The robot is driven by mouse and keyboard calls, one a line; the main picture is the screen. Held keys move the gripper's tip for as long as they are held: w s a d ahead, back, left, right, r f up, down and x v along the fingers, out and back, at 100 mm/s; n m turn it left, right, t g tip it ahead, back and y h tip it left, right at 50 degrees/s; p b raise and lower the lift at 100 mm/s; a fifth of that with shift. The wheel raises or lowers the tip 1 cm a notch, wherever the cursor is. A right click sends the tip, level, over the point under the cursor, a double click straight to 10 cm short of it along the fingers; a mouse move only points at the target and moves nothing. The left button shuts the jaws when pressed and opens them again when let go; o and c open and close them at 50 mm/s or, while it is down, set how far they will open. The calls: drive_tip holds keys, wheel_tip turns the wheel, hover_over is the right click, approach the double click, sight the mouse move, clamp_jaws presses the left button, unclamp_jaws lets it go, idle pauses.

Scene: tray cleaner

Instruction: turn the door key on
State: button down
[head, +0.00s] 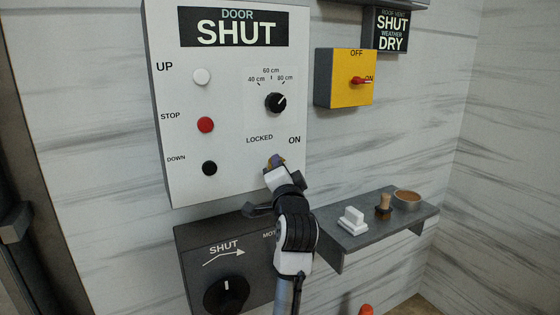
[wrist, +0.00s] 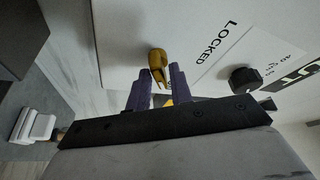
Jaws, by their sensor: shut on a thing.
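The door key (wrist: 157,62) is brass-yellow and sits in the lower part of the white door control panel (head: 230,130). The word LOCKED is to its upper left and ON to its upper right in the head view. My gripper (head: 277,163) is at the key and hides most of it there. In the wrist view, the purple fingers of my gripper (wrist: 160,84) are on either side of the key's bow, shut on it. Which mark the key points to is not clear.
The panel sign (head: 235,30) reads DOOR SHUT. A black dial (head: 276,102) is just above the key, with white, red and black buttons to the left. A grey motor box (head: 228,265) is below. A shelf (head: 375,232) with small items is at right.

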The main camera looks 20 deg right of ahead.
idle(0.3)
drive_tip(key=c, duration=1.5)
unclamp_jaws()
drive_tip(key=b+v, duration=0.4)
drive_tip(key=v, duration=0.9)
drive_tip(key=shift+s+a, duration=0.15)
drive_tip(key=shift+s, duration=0.25)
